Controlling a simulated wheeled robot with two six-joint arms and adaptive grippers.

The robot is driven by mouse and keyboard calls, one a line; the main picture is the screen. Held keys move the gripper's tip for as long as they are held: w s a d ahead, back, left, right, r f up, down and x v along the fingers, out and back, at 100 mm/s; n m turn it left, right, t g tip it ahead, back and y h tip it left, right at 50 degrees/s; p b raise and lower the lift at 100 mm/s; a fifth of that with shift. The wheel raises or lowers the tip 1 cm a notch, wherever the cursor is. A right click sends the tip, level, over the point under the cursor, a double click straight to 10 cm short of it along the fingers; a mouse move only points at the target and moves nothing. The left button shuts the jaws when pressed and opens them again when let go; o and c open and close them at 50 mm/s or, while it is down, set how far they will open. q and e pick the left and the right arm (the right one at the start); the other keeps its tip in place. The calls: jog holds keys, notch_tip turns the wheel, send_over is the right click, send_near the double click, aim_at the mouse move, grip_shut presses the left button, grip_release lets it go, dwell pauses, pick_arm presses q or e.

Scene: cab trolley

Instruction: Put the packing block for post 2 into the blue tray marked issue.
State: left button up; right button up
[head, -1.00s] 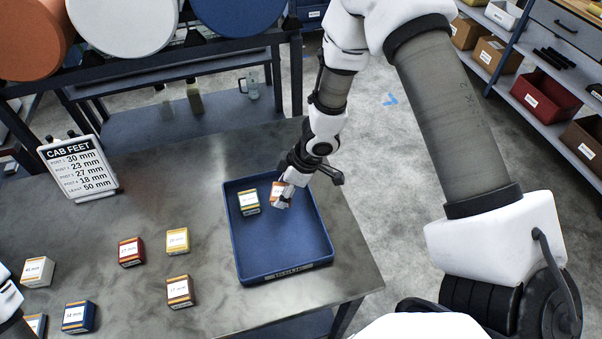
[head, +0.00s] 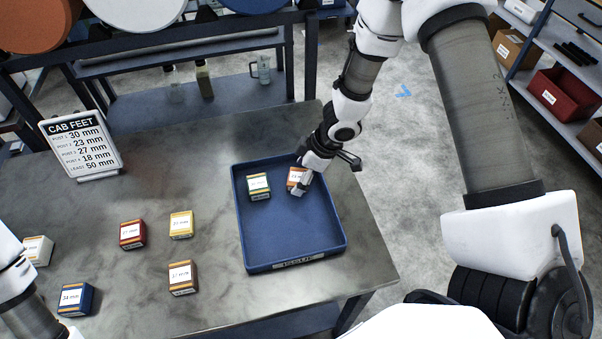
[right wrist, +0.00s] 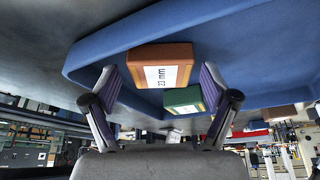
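The sign (head: 82,146) reads 23 mm for post 2. An orange-brown block (head: 296,175) sits in the far part of the blue tray (head: 294,266), whose front label reads as issue. The right wrist view shows 23 mm on this block (right wrist: 160,77). A green block (head: 258,186) lies to its left in the tray. My right gripper (head: 303,190) is over the tray at the orange-brown block and partly covers it. In the right wrist view its fingers (right wrist: 162,100) are spread wide, with gaps beside the block. My left arm shows at the left edge; its gripper is out of view.
Red (head: 132,234), yellow (head: 181,225), brown (head: 182,277), blue (head: 75,299) and white (head: 38,250) blocks stand on the metal table left of the tray. The tray's near half is empty. A rack with bottles stands behind the table.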

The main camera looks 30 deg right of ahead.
jog(key=shift+a, duration=0.1)
jog(key=shift+r, duration=0.1)
jog(key=shift+r, duration=0.35)
jog(key=p+v, duration=0.8)
jog(key=v, duration=0.3)
jog(key=shift+d+r, duration=0.2)
jog(key=shift+r, duration=0.05)
